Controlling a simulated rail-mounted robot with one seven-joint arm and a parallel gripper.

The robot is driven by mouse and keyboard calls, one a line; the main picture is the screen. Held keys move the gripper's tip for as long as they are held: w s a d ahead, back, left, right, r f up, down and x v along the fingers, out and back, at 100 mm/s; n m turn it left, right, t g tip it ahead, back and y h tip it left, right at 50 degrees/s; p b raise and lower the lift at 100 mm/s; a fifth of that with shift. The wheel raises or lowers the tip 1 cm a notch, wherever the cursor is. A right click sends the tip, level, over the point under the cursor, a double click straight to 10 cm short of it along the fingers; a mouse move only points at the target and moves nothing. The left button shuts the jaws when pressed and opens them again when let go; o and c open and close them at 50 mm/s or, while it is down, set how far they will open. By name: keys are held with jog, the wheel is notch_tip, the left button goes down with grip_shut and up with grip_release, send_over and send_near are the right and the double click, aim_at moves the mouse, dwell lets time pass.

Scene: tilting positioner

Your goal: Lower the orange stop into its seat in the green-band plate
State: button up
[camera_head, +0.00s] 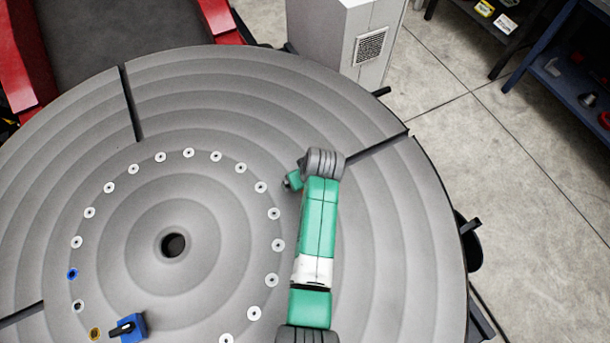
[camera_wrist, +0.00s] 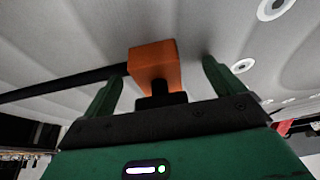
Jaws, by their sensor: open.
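The orange stop (camera_wrist: 153,60) is a small block with a black grip below it in the wrist view. My gripper (camera_wrist: 162,68) is open, with one green finger on each side of the stop and a visible gap to each. The near end of the black grip is close to my palm. Whether the stop touches the surface beyond it, I cannot tell.
A large round grey table (camera_head: 215,85) has a centre hole (camera_head: 174,245), radial slots and a ring of white-rimmed holes. One hole has a blue rim (camera_head: 72,274), another an orange-yellow rim (camera_head: 95,334). A blue block (camera_head: 136,323) with black handle stands nearby. A grey cabinet (camera_head: 342,45) stands behind.

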jog(key=shift+w+a+r+p+v, duration=0.1)
jog(key=shift+w+p+v, duration=0.1)
jog(key=shift+p+v, duration=1.05)
jog(key=shift+w+a+r+p+v, duration=0.15)
jog(key=shift+w+p+v, duration=0.1)
jog(key=shift+p+v, duration=0.95)
jog(key=shift+w+a+r+p+v, duration=0.1)
jog(key=shift+w+p+v, duration=0.1)
jog(key=shift+p+v, duration=1.05)
jog(key=shift+f, duration=0.3)
